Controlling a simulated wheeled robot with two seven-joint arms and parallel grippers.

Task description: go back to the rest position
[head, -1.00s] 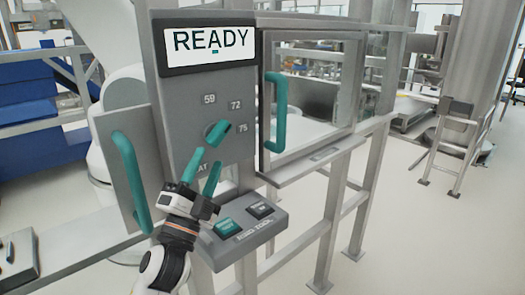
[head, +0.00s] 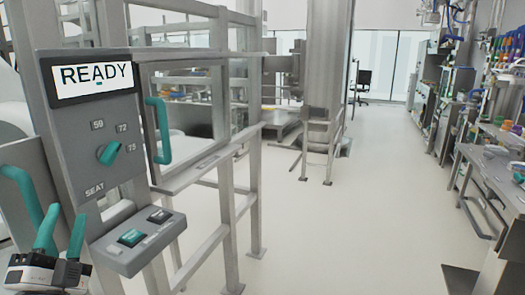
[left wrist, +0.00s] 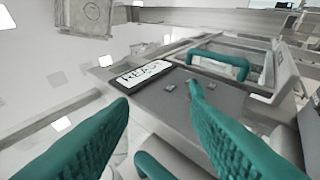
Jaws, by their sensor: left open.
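My left gripper (head: 64,224) is at the lower left of the head view, open, with nothing between its teal fingers. It is below and left of the teal dial (head: 110,152) on the grey control panel (head: 85,130), apart from it. The dial has marks 59, 72, 75 and SEAT around it. The screen (head: 94,77) above reads READY. In the left wrist view, the open fingers (left wrist: 158,100) frame the panel and its screen (left wrist: 143,74). My right gripper is in neither view.
A button box (head: 138,240) juts out below the panel. A door with a teal handle (head: 158,130) stands right of it, and another teal handle (head: 22,195) is at the left edge. The floor (head: 330,230) in the middle is clear. A cluttered workbench (head: 490,165) stands at the right.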

